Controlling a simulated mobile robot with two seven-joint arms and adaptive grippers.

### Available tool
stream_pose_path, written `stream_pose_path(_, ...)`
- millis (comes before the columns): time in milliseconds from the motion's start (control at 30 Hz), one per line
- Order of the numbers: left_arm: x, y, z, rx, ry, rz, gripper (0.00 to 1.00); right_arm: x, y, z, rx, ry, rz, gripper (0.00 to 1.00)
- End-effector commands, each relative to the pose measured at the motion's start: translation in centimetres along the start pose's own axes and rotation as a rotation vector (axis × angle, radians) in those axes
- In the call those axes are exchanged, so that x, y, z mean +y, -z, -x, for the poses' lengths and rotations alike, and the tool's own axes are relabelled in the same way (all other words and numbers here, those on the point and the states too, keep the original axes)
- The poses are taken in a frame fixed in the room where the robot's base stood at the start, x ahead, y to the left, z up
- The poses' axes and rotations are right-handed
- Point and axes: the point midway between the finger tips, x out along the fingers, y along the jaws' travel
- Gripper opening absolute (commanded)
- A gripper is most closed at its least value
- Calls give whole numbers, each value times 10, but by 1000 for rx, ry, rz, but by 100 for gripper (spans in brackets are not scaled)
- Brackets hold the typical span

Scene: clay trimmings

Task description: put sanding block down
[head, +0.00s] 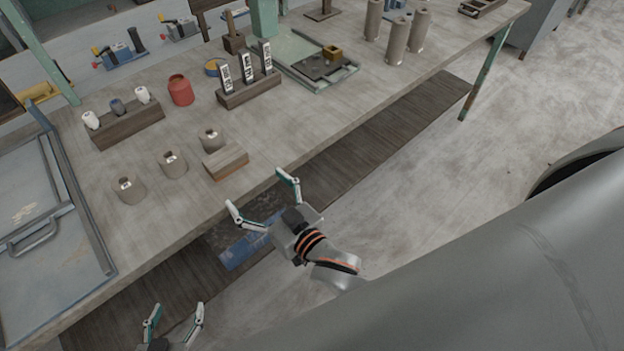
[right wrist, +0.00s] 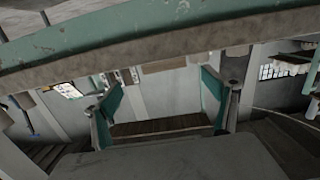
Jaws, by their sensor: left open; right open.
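A brown wooden block (head: 226,161), which looks like the sanding block, lies flat on the workbench (head: 325,125) near its front edge. It is beside the grey cylinders and apart from both grippers. My right gripper (head: 256,190) is open and empty, just off the bench's front edge, below and right of the block in the head view. In the right wrist view its two teal fingers (right wrist: 160,105) stand apart with nothing between them. My left gripper (head: 176,312) is open at the bottom left, in front of the bench, with nothing seen between its fingers.
Several grey cylinders (head: 173,164) stand left of the block. A red jar (head: 180,90), a wooden rack (head: 123,125) and a label holder (head: 248,90) are behind. A metal tray (head: 68,185) is at left. Bare bench lies right of the block.

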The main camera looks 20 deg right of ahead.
Motion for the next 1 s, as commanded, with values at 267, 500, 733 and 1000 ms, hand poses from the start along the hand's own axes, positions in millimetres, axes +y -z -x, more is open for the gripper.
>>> stream_pose_path(267, 0, 0, 0, 0, 0, 0, 60, 60, -138, 96, -348, -32, 76, 86)
stream_pose_path(500, 0, -1, 0, -2, 0, 0, 60, 83, -188, 151, -505, -21, 111, 86)
stream_pose_path(733, 0, -1, 0, -2, 0, 0, 60, 84, -189, 152, -510, -21, 113, 86)
stream_pose_path(1000, 0, -1, 0, -2, 0, 0, 60, 84, -189, 152, -509, -21, 112, 86)
